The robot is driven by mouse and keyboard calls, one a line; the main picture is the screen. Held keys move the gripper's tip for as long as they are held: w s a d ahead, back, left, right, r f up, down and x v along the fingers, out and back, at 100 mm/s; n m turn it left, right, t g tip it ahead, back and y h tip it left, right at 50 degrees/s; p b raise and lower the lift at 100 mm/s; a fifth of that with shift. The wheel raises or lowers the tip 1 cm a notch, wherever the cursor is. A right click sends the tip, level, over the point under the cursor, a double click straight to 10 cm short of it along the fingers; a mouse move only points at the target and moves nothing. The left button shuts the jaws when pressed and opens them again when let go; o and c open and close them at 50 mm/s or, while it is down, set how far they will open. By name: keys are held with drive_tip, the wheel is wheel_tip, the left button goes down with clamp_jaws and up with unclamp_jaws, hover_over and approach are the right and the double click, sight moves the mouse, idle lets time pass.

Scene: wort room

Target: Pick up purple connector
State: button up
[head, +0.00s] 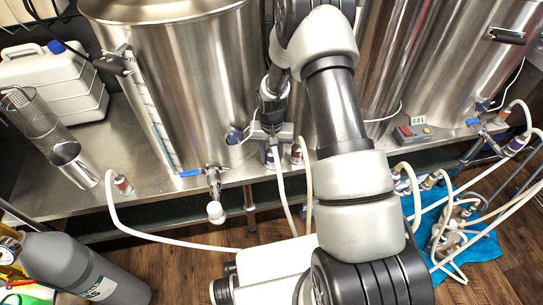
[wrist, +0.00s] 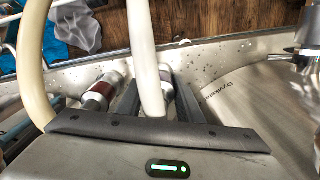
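In the wrist view, a purple-banded connector (wrist: 167,80) with a whitish hose (wrist: 147,60) lies between the two fingers of my gripper (wrist: 157,95). The fingers look apart, with a gap at the left of the hose. The connector is nearer the right finger, and I cannot tell whether it touches. The hose hides part of it. In the head view, my gripper (head: 271,133) points down at the table's front edge, with the purple connector (head: 269,158) just below it. Another purple-banded connector (head: 516,144) is at the far right.
A red-banded connector (wrist: 101,93) stands close left of the fingers in the wrist view. Steel kettles (head: 195,90) stand behind on the steel table (head: 75,190). A valve (head: 213,180), a gas cylinder (head: 75,265) and loose hoses are nearby. A blue cloth (head: 485,247) lies on the floor.

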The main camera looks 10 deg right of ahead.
drive_tip(key=c, duration=0.5)
drive_tip(key=shift+o, duration=0.2)
drive_tip(key=shift+r, duration=0.15)
drive_tip(key=shift+s+d+r+p, duration=0.15)
drive_tip(key=shift+r+p, duration=0.25)
drive_tip(key=shift+r, duration=0.3)
wheel_tip(320, 180, up, 5)
drive_tip(key=shift+r+p, duration=0.2)
drive_tip(key=shift+p, duration=0.6)
drive_tip(key=s+d+p, duration=0.2)
drive_tip(key=s+d, duration=1)
drive_tip(key=s, duration=0.3)
drive_tip(key=shift+d, duration=0.2)
drive_tip(key=shift+r+p, duration=1.75)
drive_tip(key=shift+r, duration=0.5)
